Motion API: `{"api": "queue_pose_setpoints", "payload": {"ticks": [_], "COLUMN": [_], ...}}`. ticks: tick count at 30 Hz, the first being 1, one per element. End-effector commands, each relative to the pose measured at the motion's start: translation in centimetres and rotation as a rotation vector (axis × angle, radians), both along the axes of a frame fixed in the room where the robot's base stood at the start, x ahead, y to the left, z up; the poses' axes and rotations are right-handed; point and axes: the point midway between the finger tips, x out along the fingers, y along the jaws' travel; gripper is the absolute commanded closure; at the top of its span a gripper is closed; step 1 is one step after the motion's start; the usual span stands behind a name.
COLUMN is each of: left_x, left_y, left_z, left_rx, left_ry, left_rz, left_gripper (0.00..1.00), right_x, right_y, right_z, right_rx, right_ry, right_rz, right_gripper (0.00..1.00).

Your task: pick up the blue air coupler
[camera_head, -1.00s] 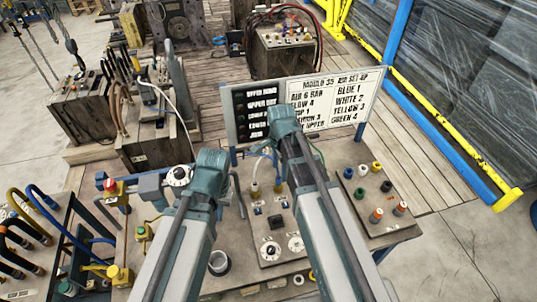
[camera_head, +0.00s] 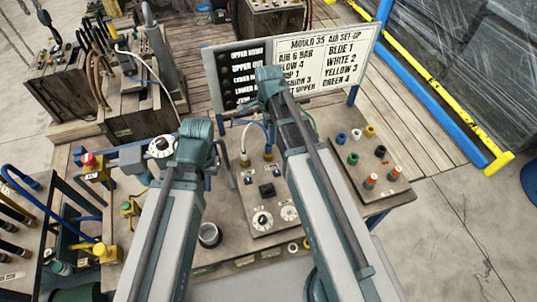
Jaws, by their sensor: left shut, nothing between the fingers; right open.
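The blue air coupler (camera_head: 341,138) is a small blue cylinder. It stands on the right-hand board (camera_head: 349,178) of the bench, at the near left of a white coupler. My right gripper (camera_head: 250,104) is to the left of the blue coupler, in front of the sign; it is open, and its fingers are largely hidden by its wrist. My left gripper (camera_head: 229,174) is shut and empty, left of the middle panel. Neither gripper touches the coupler.
White (camera_head: 357,134), yellow (camera_head: 370,131), green (camera_head: 353,159) and black (camera_head: 380,151) couplers share the board, with two orange-topped pieces (camera_head: 371,181) at its near end. The sign (camera_head: 328,62) rises behind. A panel with dials (camera_head: 263,220) lies left.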

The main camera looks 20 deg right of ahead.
Motion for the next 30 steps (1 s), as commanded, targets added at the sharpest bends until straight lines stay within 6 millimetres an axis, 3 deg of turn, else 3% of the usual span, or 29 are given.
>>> {"api": "queue_pose_setpoints", "payload": {"ticks": [1, 3, 16, 30], "left_x": [0.0, 0.0, 0.0, 0.0], "left_y": [0.0, 0.0, 0.0, 0.0], "left_z": [-1.5, -2.3, -3.5, -8.3], "left_rx": [0.0, 0.0, 0.0, 0.0], "left_ry": [0.0, 0.0, 0.0, 0.0], "left_rz": [0.0, 0.0, 0.001, 0.003], "left_gripper": [1.0, 1.0, 1.0, 1.0], "right_x": [0.0, 0.0, -0.1, -0.5], "right_y": [0.0, 0.0, 0.0, 0.2], "right_z": [-1.5, -2.3, -3.5, -8.3], "right_rx": [0.0, 0.0, 0.0, 0.0], "right_ry": [0.0, 0.0, 0.0, 0.0], "right_rz": [0.0, 0.0, 0.001, 0.001], "right_gripper": [0.33, 0.33, 0.33, 0.33]}}
